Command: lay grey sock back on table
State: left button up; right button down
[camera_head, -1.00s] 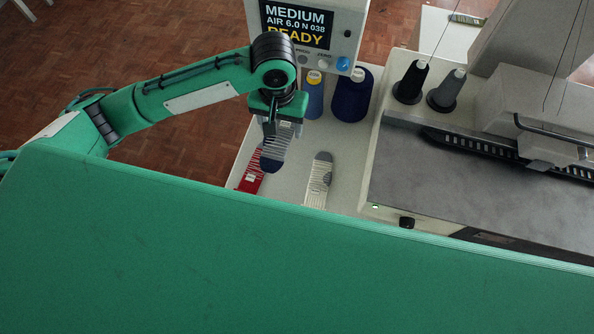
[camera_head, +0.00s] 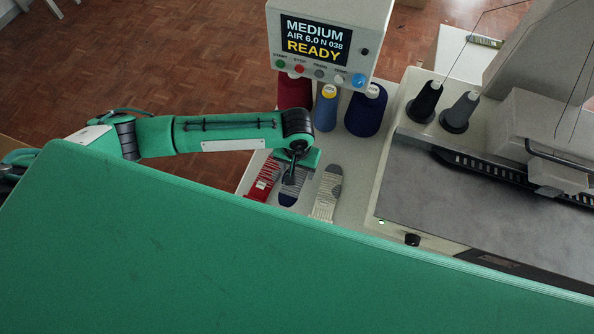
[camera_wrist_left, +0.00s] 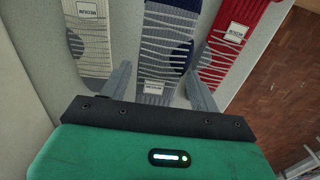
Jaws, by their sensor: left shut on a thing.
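The grey sock (camera_head: 289,187) has pale stripes and a navy toe. It is at the table (camera_head: 253,172), between the red sock (camera_head: 263,185) and the cream sock (camera_head: 326,193). I cannot tell whether it touches the table. My left gripper (camera_head: 292,168) is above its cuff end and hides part of it. In the left wrist view the grey sock (camera_wrist_left: 164,58) runs between the two fingers of the left gripper (camera_wrist_left: 160,88), which is shut on it by the labelled end. The red sock (camera_wrist_left: 230,45) and the cream sock (camera_wrist_left: 93,45) lie either side. My right gripper is not in view.
A control box (camera_head: 325,42) reading READY stands behind the socks, with red, blue and navy thread cones (camera_head: 366,110) below it. The sewing machine bed (camera_head: 450,200) is to the right. A large green surface (camera_head: 250,260) fills the foreground.

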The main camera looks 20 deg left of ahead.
aim_at(297, 172)
pick_arm(q)
notch_tip(297, 172, down, 3)
jog(key=shift+r, duration=0.2)
jog(key=shift+f, duration=0.2)
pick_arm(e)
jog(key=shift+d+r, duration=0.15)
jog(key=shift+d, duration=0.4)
pick_arm(q)
jog(key=shift+f, duration=0.15)
jog(key=o, duration=1)
jog(key=shift+r, duration=0.3)
notch_tip(297, 172, up, 12)
jog(key=shift+b, duration=0.45)
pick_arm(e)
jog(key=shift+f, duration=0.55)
